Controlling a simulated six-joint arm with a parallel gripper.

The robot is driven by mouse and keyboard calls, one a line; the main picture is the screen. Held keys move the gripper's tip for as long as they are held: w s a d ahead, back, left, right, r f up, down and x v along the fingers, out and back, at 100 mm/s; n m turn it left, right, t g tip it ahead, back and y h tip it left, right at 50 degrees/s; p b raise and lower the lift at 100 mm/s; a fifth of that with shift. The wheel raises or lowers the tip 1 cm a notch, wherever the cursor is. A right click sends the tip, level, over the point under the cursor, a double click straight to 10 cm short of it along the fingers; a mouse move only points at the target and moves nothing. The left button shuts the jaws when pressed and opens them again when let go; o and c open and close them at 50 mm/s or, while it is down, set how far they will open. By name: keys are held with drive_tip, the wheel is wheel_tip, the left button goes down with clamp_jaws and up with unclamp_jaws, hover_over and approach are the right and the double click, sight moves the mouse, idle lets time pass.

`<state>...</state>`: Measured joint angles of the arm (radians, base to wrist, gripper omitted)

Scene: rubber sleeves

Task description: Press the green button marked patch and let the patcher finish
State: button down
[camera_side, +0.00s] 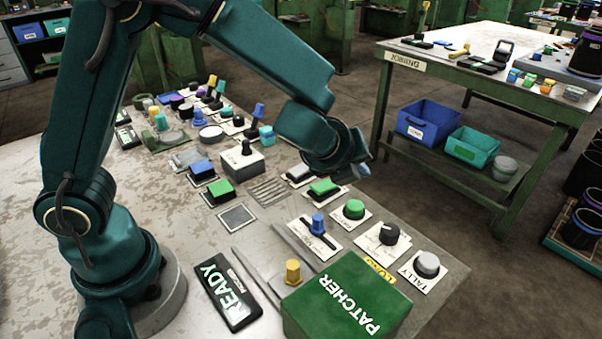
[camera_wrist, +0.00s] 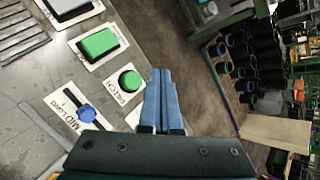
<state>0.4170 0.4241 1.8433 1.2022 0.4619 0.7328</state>
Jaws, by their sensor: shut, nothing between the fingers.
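The round green button (camera_side: 354,209) sits on a white plate near the table's right edge.
A rectangular green button (camera_side: 323,187) and a blue slider (camera_side: 318,224) flank the round button. A black dial (camera_side: 389,234) and a grey tally button (camera_side: 427,264) lie toward the front. Several other controls crowd the table's back. The floor beyond the right edge is open.

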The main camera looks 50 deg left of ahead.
sight(353, 208)
drive_tip(key=shift+f, duration=2.5)
drive_tip(key=shift+f, duration=0.1)
drive_tip(key=shift+f, duration=0.3)
drive_tip(key=shift+f, duration=0.4)
idle(0.6)
drive_tip(key=shift+r, duration=0.85)
drive_tip(key=shift+r, duration=2.5)
